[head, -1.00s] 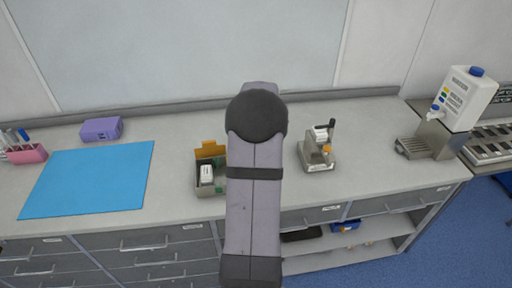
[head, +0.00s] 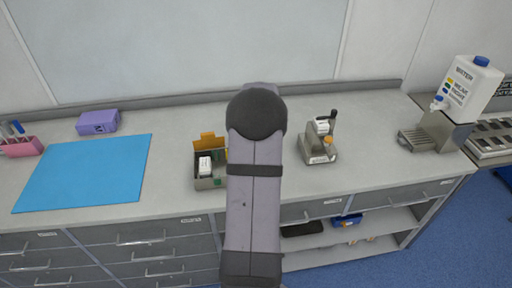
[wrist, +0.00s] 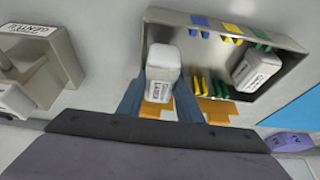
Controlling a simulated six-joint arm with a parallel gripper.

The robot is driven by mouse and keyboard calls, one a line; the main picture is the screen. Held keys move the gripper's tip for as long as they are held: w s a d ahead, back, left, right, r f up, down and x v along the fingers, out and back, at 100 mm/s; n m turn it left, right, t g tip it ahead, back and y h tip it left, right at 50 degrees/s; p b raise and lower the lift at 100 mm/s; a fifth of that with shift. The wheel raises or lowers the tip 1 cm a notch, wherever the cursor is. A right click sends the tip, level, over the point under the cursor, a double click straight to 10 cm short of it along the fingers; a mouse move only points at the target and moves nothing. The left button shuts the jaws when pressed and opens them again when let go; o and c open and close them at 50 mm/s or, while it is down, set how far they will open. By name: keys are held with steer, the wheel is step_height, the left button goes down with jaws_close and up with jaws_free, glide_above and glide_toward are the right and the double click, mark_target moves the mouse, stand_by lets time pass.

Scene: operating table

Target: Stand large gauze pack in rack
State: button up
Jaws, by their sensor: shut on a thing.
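A white pack labelled as large gauze (wrist: 160,85) is held between the blue fingers of my gripper (wrist: 160,88) in the wrist view. It overlaps the left end of the grey metal rack (wrist: 168,17), near the blue pegs; I cannot tell whether it touches the rack. A second white labelled pack (wrist: 257,70) is in the right part of the rack, by the green pegs. In the head view the rack (head: 209,184) stands on the counter with a white pack (head: 204,166) in it. My arm hides my gripper and the held pack there.
A grey device (head: 318,142) stands to the right of my arm on the counter. A blue mat (head: 85,172) lies to the left, with a purple box (head: 97,122) behind it and a pink holder (head: 20,147) at far left. A water container (head: 470,88) stands at far right.

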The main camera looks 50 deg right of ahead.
steer(key=shift+f+b, duration=1.4)
steer(key=shift+f, duration=0.7)
steer(key=o, duration=1.1)
steer(key=shift+s+r, duration=0.1)
steer(key=shift+r, duration=0.4)
steer(key=shift+b+v, duration=1.1)
steer(key=shift+v, duration=2.05)
steer(key=shift+a, duration=0.2)
